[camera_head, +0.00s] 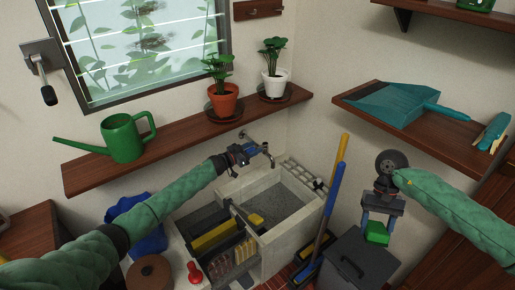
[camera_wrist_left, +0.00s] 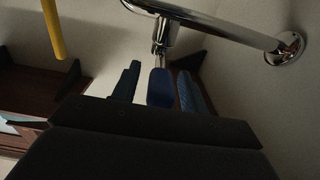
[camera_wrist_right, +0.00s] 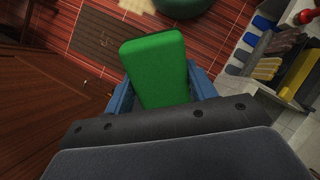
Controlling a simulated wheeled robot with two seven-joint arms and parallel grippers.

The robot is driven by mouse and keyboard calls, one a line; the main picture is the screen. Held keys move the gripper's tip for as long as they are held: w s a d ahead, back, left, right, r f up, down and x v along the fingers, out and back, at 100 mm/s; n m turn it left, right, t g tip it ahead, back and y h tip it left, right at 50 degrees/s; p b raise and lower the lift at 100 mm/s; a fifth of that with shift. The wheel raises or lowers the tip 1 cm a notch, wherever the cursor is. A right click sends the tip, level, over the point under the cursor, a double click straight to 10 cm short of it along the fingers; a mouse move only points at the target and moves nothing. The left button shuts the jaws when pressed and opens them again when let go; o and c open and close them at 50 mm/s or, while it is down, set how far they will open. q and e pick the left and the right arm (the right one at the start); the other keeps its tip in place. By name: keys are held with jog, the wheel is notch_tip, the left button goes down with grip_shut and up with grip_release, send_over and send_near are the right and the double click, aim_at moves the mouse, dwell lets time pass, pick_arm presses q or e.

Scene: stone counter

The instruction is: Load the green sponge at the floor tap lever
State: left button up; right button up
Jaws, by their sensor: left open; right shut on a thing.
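The green sponge (camera_head: 376,234) is held by my right gripper (camera_head: 376,218), which points down above the dark grey box. In the right wrist view the sponge (camera_wrist_right: 155,68) sits between the two blue fingers (camera_wrist_right: 160,90). My left gripper (camera_head: 252,151) is at the wall tap (camera_head: 268,150) above the stone sink. In the left wrist view its open fingers (camera_wrist_left: 157,85) stand on either side of the blue tap lever (camera_wrist_left: 160,88), with gaps at both sides. The chrome tap pipe (camera_wrist_left: 230,22) runs beyond it to the wall.
The stone sink (camera_head: 318,206) stands below the tap, with a tray of brushes (camera_head: 232,262) at its front left. Blue and yellow poles (camera_head: 333,195) lean right of it. A lidded grey box (camera_head: 350,265) is under my right gripper. A shelf (camera_head: 180,148) holds pots and a watering can.

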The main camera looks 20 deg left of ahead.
pick_arm(q)
jog(key=shift+w+d, duration=0.15)
jog(key=shift+w, duration=0.05)
pick_arm(e)
jog(key=shift+w, duration=0.15)
pick_arm(q)
jog(key=shift+r, duration=0.1)
jog(key=shift+s, duration=0.1)
jog(key=shift+c, duration=0.4)
